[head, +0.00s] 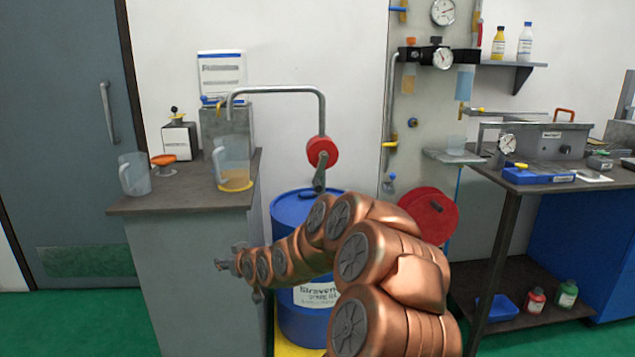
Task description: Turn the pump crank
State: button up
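The pump has a round red body (322,152) above a blue drum (290,207). Its short grey crank (320,173) hangs downward from the red body, its lower end close to my arm in the picture. A grey pipe (285,89) runs from the pump up and left, ending over a clear jug (234,165) with yellow liquid at the bottom. My gripper (223,265) is at the far end of my copper arm, in front of the grey cabinet's side, lower and left of the crank and apart from it. Its fingers are too small to read.
The grey cabinet (190,204) stands left of the drum, with an empty jug (134,175) and an orange-topped item (163,160) on top. A red disc (436,212) and a metal workbench (500,215) are to the right. My arm covers part of the drum.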

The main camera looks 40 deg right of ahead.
jog(key=w+d+r+m+t+h+p, duration=0.1)
jog(key=d+r+t+h, duration=0.1)
jog(key=d, duration=0.5)
jog(key=w+d+r+m+t+h+p, duration=0.1)
jog(key=d+r+t+h, duration=0.15)
jog(key=d, duration=0.45)
jog(key=m+t+h+p, duration=0.1)
jog(key=m+h+p, duration=0.15)
jog(key=h, duration=0.45)
send_near(317, 186)
jog(key=w+d+b, duration=0.1)
jog(key=w+d, duration=0.2)
jog(key=w, duration=0.1)
jog(key=shift+x, duration=3.65)
jog(key=shift+d+f, duration=0.15)
grip_shut()
